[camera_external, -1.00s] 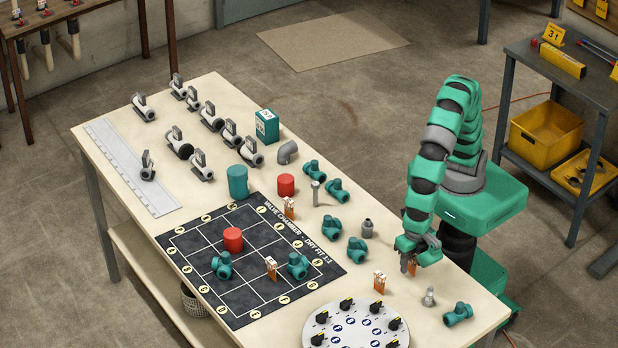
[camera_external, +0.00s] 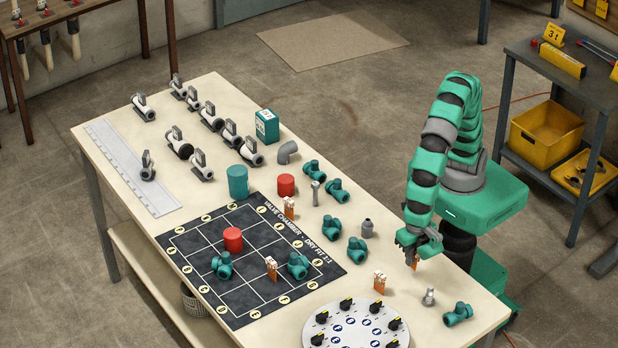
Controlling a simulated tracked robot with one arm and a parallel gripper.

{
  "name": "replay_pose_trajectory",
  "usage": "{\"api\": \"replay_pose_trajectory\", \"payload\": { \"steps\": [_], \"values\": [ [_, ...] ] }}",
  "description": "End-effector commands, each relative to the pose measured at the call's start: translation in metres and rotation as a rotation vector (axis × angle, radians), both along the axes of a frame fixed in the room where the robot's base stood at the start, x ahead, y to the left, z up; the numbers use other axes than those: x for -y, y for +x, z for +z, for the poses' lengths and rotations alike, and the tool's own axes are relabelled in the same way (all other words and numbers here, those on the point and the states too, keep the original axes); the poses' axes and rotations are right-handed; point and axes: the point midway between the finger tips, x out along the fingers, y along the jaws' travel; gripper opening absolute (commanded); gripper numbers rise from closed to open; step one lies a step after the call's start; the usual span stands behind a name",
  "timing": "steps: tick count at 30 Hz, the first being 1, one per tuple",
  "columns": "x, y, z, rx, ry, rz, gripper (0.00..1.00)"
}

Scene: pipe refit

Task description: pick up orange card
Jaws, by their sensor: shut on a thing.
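My gripper (camera_external: 411,252) is at the right part of the table, low over its top. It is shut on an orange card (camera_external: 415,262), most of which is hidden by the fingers. Whether the card touches the table is hard to tell. Other orange cards with pale tops stand upright: one (camera_external: 379,282) in front of my gripper, one (camera_external: 289,208) beside the dark board's upper edge, and one (camera_external: 271,268) on the board.
The dark grid board (camera_external: 205,292) holds a red cylinder (camera_external: 233,239) and teal valves. A grey fitting (camera_external: 367,229) and teal valve (camera_external: 357,250) stand left of my gripper. A small metal fitting (camera_external: 429,297) and another teal valve (camera_external: 458,314) lie in front. A round dial plate (camera_external: 356,329) is nearby.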

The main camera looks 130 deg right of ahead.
Motion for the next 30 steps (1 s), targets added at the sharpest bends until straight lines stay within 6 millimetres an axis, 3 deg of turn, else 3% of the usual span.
{"api": "replay_pose_trajectory", "payload": {
  "steps": [3, 11, 30],
  "values": [
    [-0.001, 0.001, 0.014, 0.002, 0.001, 0.0, 0.0],
    [0.011, -0.022, 0.016, 0.0, -0.001, 0.001, 0.0],
    [0.062, -0.122, 0.026, -0.002, -0.001, 0.001, 0.0]
  ]
}}
